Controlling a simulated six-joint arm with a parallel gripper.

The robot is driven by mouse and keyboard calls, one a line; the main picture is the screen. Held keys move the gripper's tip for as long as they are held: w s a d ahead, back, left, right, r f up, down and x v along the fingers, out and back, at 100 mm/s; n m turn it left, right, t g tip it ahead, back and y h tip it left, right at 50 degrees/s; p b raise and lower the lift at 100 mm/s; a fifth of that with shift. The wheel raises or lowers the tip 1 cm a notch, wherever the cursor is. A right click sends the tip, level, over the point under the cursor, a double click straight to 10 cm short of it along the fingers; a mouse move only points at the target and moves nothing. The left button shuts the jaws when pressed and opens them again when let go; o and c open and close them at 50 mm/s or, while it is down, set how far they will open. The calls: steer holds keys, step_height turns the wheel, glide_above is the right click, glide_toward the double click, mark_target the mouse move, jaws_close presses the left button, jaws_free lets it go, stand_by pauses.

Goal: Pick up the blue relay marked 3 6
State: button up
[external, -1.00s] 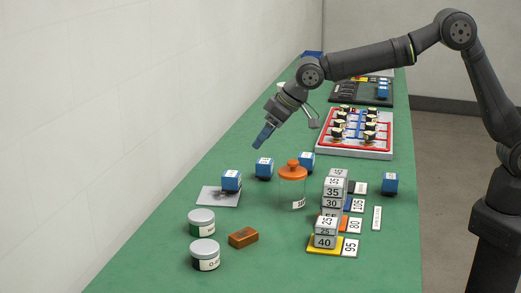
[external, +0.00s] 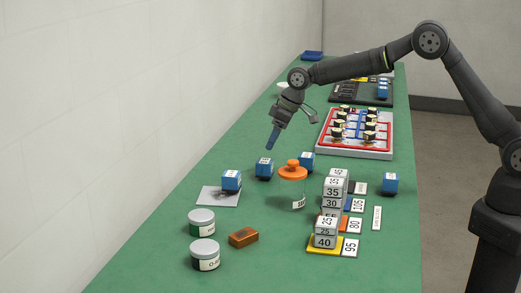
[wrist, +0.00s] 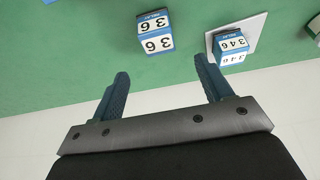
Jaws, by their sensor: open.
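The blue relay marked 3 6 (wrist: 155,42) has a white labelled top and stands on the green bench in the wrist view. In the external view it appears to be the middle one of three blue relays (external: 264,169). My gripper (wrist: 161,66) is open and empty, with its blue fingers apart and the relay beyond their tips. In the external view my gripper (external: 270,147) hangs above and just behind that relay, pointing down and slightly tilted. The fingers do not appear to touch it.
A relay marked 3 4 6 (wrist: 230,45) sits close by on a white card (wrist: 258,33). Another blue relay (external: 307,161) and an orange-lidded jar (external: 292,188) stand to the right.

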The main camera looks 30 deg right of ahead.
mark_target(265, 161)
steer(key=x, duration=0.6)
steer(key=shift+f, duration=0.1)
steer(key=shift+d+x, duration=0.15)
steer(key=shift+x, duration=1.15)
steer(key=shift+d+x, duration=0.15)
steer(key=shift+x, duration=1.2)
steer(key=shift+s, duration=0.2)
steer(key=shift+c, duration=0.4)
steer(key=c, duration=1.1)
